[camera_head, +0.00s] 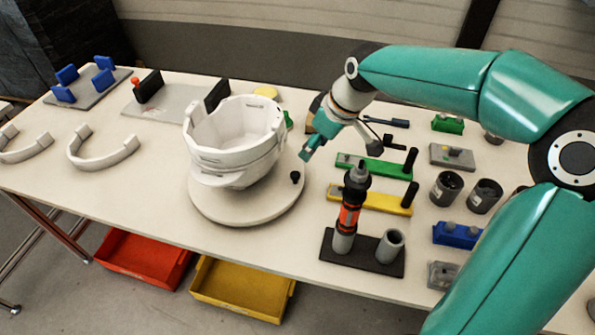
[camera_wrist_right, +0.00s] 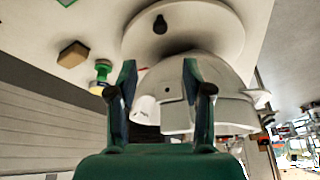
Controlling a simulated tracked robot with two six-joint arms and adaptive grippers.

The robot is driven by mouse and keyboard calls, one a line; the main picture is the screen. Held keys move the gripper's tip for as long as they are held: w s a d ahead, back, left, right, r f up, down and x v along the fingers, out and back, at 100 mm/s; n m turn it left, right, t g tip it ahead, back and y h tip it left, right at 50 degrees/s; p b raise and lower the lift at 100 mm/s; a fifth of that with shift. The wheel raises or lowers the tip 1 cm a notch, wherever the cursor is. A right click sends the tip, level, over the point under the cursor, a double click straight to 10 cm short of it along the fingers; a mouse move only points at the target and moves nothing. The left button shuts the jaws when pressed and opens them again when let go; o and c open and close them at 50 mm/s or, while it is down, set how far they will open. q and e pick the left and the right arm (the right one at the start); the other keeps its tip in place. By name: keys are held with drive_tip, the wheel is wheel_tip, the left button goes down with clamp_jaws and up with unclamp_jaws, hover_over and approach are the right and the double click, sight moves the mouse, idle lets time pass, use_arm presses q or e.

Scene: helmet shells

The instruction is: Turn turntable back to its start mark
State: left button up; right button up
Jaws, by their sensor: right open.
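The turntable (camera_head: 245,207) is a round pale disc on the table, and it also shows in the wrist view (camera_wrist_right: 205,35). I cannot make out a start mark.
Right of the turntable are a green tool block (camera_head: 375,168), a yellow one (camera_head: 370,200) and a black stand (camera_head: 335,262) holding an orange-black tool (camera_head: 350,210). White curved bands (camera_head: 103,155) lie at left. Red (camera_head: 145,258) and yellow (camera_head: 240,290) bins sit below the front edge.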

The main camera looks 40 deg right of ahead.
sight(296, 173)
drive_tip(key=x, duration=1.3)
drive_tip(key=shift+w, duration=0.1)
drive_tip(key=shift+c, duration=0.2)
clamp_jaws()
